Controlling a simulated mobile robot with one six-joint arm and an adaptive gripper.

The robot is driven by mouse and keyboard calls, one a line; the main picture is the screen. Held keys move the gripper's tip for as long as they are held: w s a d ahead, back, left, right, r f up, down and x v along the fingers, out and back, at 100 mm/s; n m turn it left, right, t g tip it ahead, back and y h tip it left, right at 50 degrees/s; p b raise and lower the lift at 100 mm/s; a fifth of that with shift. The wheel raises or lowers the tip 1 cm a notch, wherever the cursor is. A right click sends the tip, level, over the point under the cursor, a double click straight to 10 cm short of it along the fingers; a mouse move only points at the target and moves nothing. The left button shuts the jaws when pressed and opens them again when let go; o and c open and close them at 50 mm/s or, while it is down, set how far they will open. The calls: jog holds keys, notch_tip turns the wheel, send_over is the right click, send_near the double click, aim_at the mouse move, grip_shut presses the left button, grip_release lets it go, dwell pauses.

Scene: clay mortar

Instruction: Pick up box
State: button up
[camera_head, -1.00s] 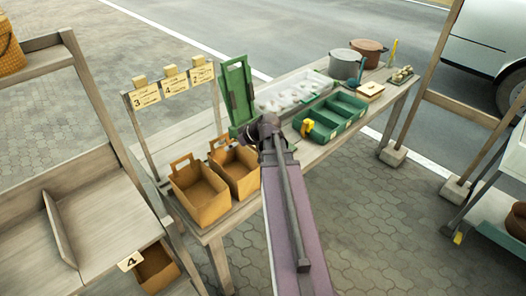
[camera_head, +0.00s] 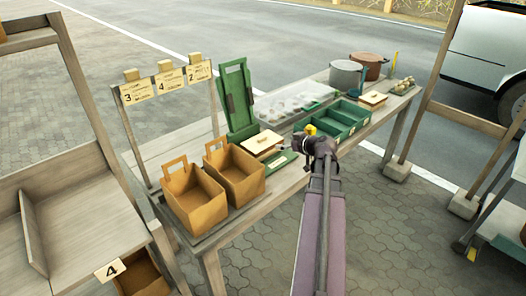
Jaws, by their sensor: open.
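A small box (camera_head: 261,141) with a pale lid and a knob lies on the wooden table, right of the two brown open-topped carriers. A similar pale-topped box (camera_head: 373,98) lies farther back, right of the green tray. The frames do not show which one the task means. My gripper (camera_head: 286,148) is just right of the nearer box, at the near edge of the table, with my arm reaching in from below. Its jaws are open and small in view, and nothing shows between them. I cannot tell whether they touch the box.
Two brown carriers (camera_head: 193,198) (camera_head: 235,172) stand left of the nearer box. An upright green board (camera_head: 238,97) stands behind it. A green compartment tray (camera_head: 347,117), a clear tray (camera_head: 290,108) and two pots (camera_head: 346,76) (camera_head: 369,65) fill the right side. A sign rack (camera_head: 168,82) stands at left.

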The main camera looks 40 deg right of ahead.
jog(key=b, duration=0.3)
send_near(263, 138)
jog(key=x, duration=0.4)
jog(key=shift+w+f, duration=0.1)
jog(key=shift+f, duration=0.25)
jog(key=shift+w+a+f, duration=0.1)
jog(key=shift+w+a, duration=0.05)
jog(key=shift+w, duration=0.35)
jog(key=shift+b+x, duration=0.9)
jog(key=shift+x, duration=1.75)
jog(key=shift+r, duration=0.2)
jog(key=c, duration=1.3)
